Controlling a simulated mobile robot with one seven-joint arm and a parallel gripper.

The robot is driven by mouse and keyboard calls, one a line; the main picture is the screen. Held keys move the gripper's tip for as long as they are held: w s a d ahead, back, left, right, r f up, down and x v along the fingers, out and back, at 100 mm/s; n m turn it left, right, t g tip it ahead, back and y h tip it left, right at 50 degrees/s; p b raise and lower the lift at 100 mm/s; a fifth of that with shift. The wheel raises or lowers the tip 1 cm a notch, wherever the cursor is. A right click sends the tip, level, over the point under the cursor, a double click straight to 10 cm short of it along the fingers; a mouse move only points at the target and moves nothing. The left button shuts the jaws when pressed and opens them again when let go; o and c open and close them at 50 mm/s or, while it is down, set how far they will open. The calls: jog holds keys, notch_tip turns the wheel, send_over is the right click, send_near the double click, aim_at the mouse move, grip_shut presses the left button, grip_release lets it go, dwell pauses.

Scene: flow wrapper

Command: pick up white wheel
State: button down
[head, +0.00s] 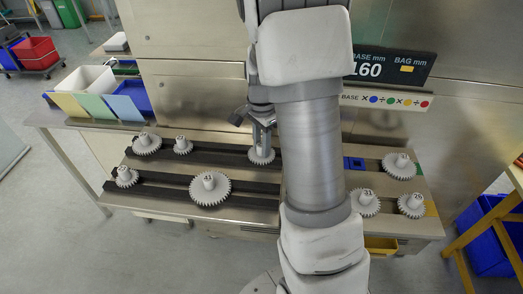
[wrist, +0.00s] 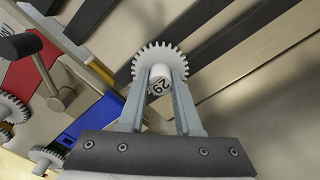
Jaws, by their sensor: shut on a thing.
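A white toothed wheel (head: 261,157) sits at the back black rail in the head view, under my gripper (head: 262,140). In the wrist view the wheel (wrist: 160,58) has teeth all round and a hub marked 29. My gripper (wrist: 160,80) is shut on that hub, with one finger on each side. I cannot tell whether the wheel touches the rail. Other white wheels stand on the rails: a large one (head: 210,188) at the front, and smaller ones (head: 147,144), (head: 183,146) and (head: 127,177) at the left.
Several white wheels, such as one (head: 399,166), stand at the right of the bench beside a blue square part (head: 354,163). A sign (head: 390,67) reading 160 hangs on the steel panel behind. Coloured cards and a white bin (head: 88,79) stand at the left.

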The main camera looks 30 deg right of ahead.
aim_at(261, 145)
notch_tip(261, 145, up, 11)
jog(key=p, duration=0.2)
dwell(0.3)
jog(key=shift+r, duration=0.1)
